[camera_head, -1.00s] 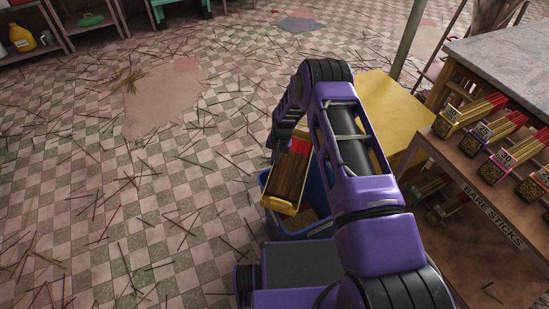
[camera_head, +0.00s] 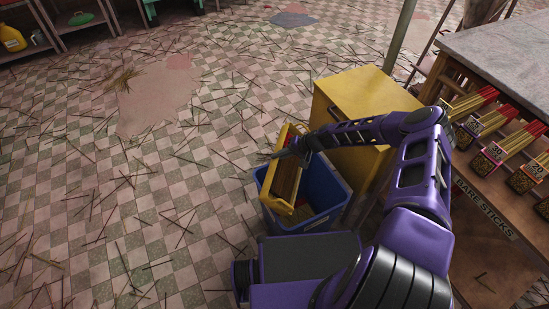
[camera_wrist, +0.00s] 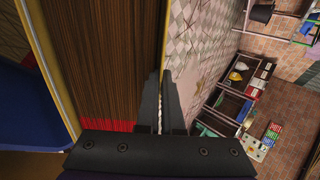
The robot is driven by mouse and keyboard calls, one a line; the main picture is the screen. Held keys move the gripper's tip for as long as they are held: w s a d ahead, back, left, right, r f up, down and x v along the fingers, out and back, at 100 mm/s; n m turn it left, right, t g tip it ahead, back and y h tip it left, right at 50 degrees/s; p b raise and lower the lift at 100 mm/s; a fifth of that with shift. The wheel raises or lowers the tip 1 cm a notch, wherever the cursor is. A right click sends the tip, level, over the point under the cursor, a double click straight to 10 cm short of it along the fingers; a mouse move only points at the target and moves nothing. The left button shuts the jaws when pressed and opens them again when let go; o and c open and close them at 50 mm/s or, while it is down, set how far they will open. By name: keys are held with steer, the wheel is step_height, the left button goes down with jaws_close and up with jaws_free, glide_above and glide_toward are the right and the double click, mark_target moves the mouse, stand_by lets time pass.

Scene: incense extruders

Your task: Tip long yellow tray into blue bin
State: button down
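The long yellow tray (camera_head: 278,202) is above the blue bin (camera_head: 325,190), tilted, its near end low at the bin's left side. Brown sticks with red ends lie in the tray; they also show in the wrist view (camera_wrist: 100,60). My gripper (camera_head: 283,154) is at the tray's upper part. In the wrist view, my gripper's dark fingers (camera_wrist: 163,100) straddle the tray's thin yellow side wall (camera_wrist: 164,35) and look closed on it. Some tan sticks show inside the bin. I cannot tell whether tray and bin touch.
A yellow cabinet (camera_head: 365,98) stands just behind the bin. Loose sticks litter the open checkered floor (camera_head: 110,200) to the left.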

steer(key=y+b, duration=0.1)
steer(key=d+y+b, duration=0.1)
steer(key=d+t+y+b, duration=0.1)
steer(key=shift+s+d+r, duration=0.25)
steer(key=shift+s+r, duration=0.05)
steer(key=shift+s, duration=0.1)
steer(key=shift+s+d+r+y, duration=0.1)
steer(key=shift+d+r+y, duration=0.2)
steer(key=shift+y, duration=0.1)
steer(key=shift+s+d+r+t+y, duration=0.15)
steer(key=shift+d+t+y, duration=0.05)
steer(key=shift+d+y, duration=0.25)
steer(key=shift+s+d+r+t+y, duration=0.2)
steer(key=shift+d+y, duration=0.1)
steer(key=shift+y, duration=0.15)
steer(key=shift+p, duration=0.3)
step_height(320, 180, up, 5)
steer(key=g+h+p, duration=0.1)
steer(key=h+p, duration=0.2)
steer(key=h, duration=0.1)
steer(key=g+h+p, duration=0.2)
steer(key=h+p, duration=0.1)
steer(key=h, duration=0.2)
steer(key=g+h+p, duration=0.1)
steer(key=h+p, duration=0.2)
steer(key=h, duration=0.2)
steer(key=shift+f+g, duration=0.1)
steer(key=shift+g, duration=0.3)
